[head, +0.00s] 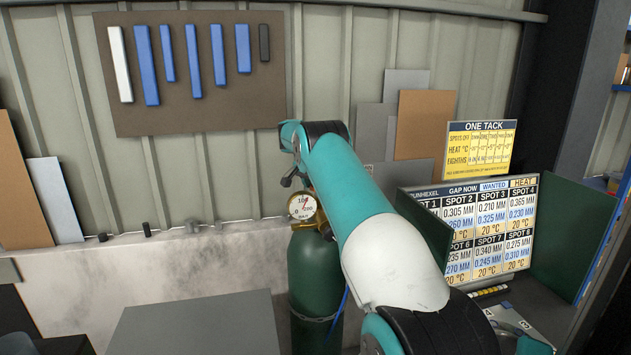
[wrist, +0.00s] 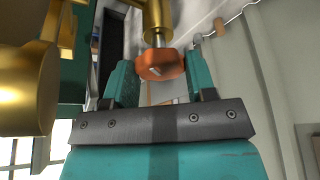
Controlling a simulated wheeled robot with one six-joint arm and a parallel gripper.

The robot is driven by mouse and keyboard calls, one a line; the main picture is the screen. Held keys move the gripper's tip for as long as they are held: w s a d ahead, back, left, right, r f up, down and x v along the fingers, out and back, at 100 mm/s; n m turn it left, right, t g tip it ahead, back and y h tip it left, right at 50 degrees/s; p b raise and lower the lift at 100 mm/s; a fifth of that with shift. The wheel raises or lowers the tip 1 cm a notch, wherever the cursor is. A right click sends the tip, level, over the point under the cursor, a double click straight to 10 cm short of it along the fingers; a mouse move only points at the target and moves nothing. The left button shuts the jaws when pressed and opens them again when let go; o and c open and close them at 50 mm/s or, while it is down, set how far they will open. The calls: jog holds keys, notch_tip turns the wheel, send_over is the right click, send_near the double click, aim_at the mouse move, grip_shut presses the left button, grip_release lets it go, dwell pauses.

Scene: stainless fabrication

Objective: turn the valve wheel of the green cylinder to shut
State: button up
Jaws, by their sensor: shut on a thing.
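The dark green cylinder (head: 314,268) stands upright against the low wall in the head view, partly hidden behind my teal and white arm. A brass valve with a round pressure gauge (head: 302,207) sits at its top. The orange valve wheel (wrist: 162,63) shows in the wrist view at the end of a brass stem (wrist: 157,18). My gripper (wrist: 158,74) has its teal fingers on either side of the wheel and is shut on it. The wheel is hidden in the head view, and I cannot make out my fingertips there.
Large brass parts (wrist: 25,75) crowd the left of the wrist view, close to my gripper. A grey flat surface (head: 195,325) lies left of the cylinder. A display board (head: 490,235) with green side panels stands to the right. A tool board (head: 195,105) hangs behind.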

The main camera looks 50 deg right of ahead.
jog(key=shift+r, duration=0.1)
jog(key=o, duration=0.9)
jog(key=shift+o, duration=0.2)
jog(key=shift+a+r+b, duration=0.25)
jog(key=shift+r+b, duration=0.2)
jog(key=shift+b, duration=0.05)
jog(key=p+v, duration=0.1)
jog(key=v, duration=1)
